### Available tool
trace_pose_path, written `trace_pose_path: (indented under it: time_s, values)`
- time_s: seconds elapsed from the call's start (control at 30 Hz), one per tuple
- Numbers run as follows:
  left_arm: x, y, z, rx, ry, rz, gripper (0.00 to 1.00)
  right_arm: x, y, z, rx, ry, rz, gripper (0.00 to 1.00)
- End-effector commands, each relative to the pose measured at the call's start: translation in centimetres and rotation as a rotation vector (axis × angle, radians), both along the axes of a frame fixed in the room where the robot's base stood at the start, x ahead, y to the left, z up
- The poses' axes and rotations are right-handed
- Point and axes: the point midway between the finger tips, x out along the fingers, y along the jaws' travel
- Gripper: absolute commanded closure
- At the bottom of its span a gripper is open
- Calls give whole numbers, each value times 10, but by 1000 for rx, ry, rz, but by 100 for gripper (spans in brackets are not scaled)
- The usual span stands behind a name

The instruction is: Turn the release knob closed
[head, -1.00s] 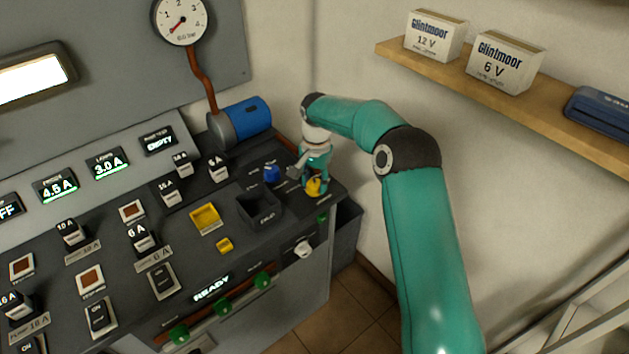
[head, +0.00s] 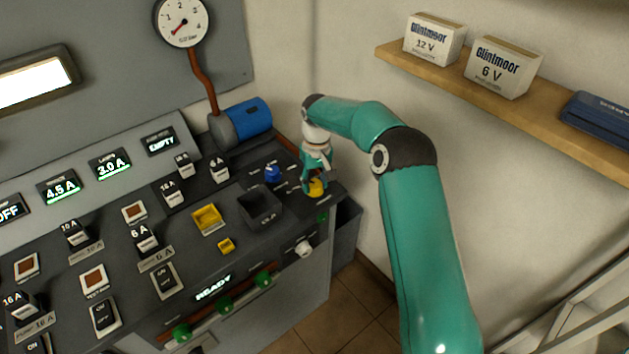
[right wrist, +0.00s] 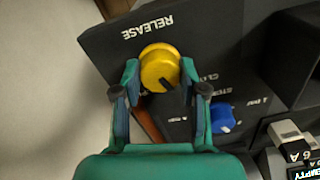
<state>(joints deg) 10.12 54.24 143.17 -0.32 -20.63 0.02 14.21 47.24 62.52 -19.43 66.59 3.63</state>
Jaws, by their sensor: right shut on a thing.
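The yellow release knob (right wrist: 160,66) sits on the dark panel under the word RELEASE in the right wrist view. A dark pointer mark shows on its face. It also shows in the head view (head: 317,187) at the panel's right end, partly covered by my gripper. My right gripper (right wrist: 158,75) is shut on the knob, one finger on each side of it. In the head view my right gripper (head: 316,178) reaches down onto the knob from above. My left gripper is not in view.
A blue knob (head: 272,173) stands just left of the release knob. A dark open bin (head: 259,207) and a yellow tray (head: 207,219) lie further left. A blue cylinder (head: 247,117) is behind. A wooden shelf (head: 500,95) with boxes is at upper right.

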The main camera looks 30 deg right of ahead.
Motion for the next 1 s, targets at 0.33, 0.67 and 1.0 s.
trace_pose_path:
  time_s: [0.33, 0.67, 1.0]
  values:
    - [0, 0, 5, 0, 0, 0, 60, 2, -1, 3, -2, -8, 292, 93]
    - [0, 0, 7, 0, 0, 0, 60, 3, -1, 3, -3, -9, 446, 93]
    - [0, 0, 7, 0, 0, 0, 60, 3, -1, 3, -4, -10, 478, 93]
